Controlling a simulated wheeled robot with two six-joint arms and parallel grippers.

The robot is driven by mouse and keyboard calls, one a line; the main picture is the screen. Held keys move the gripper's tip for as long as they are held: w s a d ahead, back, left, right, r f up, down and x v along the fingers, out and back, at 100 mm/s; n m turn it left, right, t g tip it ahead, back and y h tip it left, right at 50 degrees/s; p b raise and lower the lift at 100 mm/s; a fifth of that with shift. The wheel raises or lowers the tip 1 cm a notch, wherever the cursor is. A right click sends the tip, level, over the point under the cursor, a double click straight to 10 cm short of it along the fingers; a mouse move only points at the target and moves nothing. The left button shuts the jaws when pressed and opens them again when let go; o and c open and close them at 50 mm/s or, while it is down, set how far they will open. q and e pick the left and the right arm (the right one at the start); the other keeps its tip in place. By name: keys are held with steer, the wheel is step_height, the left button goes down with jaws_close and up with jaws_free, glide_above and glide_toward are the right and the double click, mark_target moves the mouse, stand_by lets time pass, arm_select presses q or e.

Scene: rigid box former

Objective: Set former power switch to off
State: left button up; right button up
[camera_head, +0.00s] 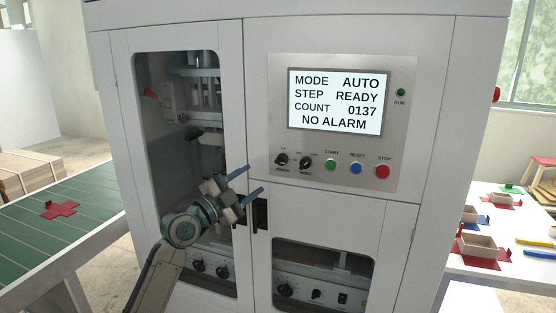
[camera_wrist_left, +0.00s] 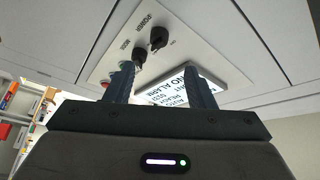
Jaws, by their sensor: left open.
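The former power switch (camera_head: 282,159) is a black rotary knob at the left end of the control row, on the panel below the screen. In the left wrist view the power switch (camera_wrist_left: 158,38) shows ahead of the fingers, with its label beside it. I cannot tell which setting it points to. The mode knob (camera_head: 306,162) sits just to its right. My left gripper (camera_head: 250,181) is open and empty, below and left of the power switch, apart from it. In the left wrist view its two blue fingers (camera_wrist_left: 158,70) stand wide apart. My right gripper is not in view.
The screen (camera_head: 335,102) reads MODE AUTO, STEP READY, COUNT 0137, NO ALARM. Green start (camera_head: 330,165), blue reset (camera_head: 356,169) and red stop (camera_head: 382,172) buttons sit right of the knobs. Dark door handles (camera_head: 260,215) are near my gripper. A green conveyor (camera_head: 85,205) lies left.

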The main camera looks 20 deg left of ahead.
mark_target(277, 162)
arm_select(q)
steer(key=p+x, duration=0.4)
steer(key=x, duration=0.5)
steer(key=shift+w+d+f+p, duration=0.1)
steer(key=shift+w+d+p, duration=0.2)
steer(key=shift+w, duration=0.25)
